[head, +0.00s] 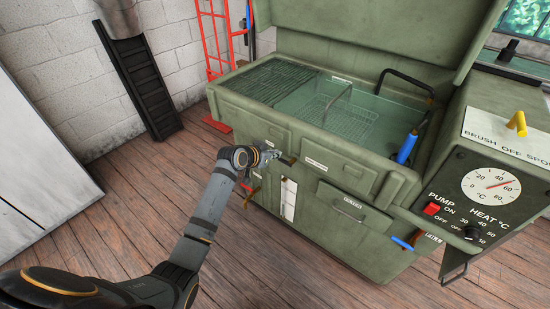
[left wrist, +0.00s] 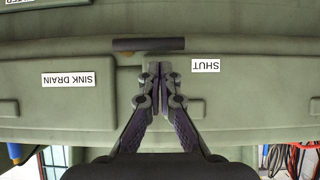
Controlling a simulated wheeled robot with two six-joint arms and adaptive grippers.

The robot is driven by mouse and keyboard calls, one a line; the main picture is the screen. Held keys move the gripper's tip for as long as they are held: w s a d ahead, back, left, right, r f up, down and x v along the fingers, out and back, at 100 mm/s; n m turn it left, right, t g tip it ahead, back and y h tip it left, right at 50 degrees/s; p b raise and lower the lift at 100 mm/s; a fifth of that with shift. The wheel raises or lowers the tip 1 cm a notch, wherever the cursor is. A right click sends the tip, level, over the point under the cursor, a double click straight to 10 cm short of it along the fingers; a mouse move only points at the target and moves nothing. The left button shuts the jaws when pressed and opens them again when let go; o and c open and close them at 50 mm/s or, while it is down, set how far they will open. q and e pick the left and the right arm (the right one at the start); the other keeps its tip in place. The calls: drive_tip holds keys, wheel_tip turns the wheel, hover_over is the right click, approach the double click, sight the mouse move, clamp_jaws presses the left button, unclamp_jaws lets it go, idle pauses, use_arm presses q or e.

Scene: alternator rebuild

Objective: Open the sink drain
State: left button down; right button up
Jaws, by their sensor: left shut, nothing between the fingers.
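The sink drain lever (left wrist: 148,44) is a short dark bar on the green front panel of the wash tank. It lies level in the left wrist view, which shows the panel upside down. The SINK DRAIN label (left wrist: 68,79) is on one side and the SHUT label (left wrist: 206,66) on the other, at the side the bar points to. My left gripper (left wrist: 160,70) is shut and empty, its tips close to the bar; I cannot tell if they touch. In the head view the left gripper (head: 275,155) is at the tank front and hides part of the lever.
The green tank (head: 245,117) holds clear liquid and a wire basket (head: 340,122). A control panel (head: 488,205) with pump switch and heat dial is at right. The wooden floor in front is clear.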

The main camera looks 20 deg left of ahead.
use_arm(q)
drive_tip(key=shift+w+f, duration=0.15)
drive_tip(key=shift+f, duration=0.5)
use_arm(e)
drive_tip(key=shift+w, duration=0.1)
drive_tip(key=shift+d, duration=0.3)
use_arm(q)
drive_tip(key=shift+a+f+h, duration=0.1)
drive_tip(key=shift+f+h, duration=0.05)
drive_tip(key=shift+h, duration=0.15)
use_arm(e)
drive_tip(key=shift+w+f, duration=0.1)
drive_tip(key=shift+w, duration=0.05)
use_arm(q)
drive_tip(key=shift+f+n, duration=0.1)
drive_tip(key=shift+n, duration=0.2)
use_arm(e)
drive_tip(key=shift+w, duration=0.25)
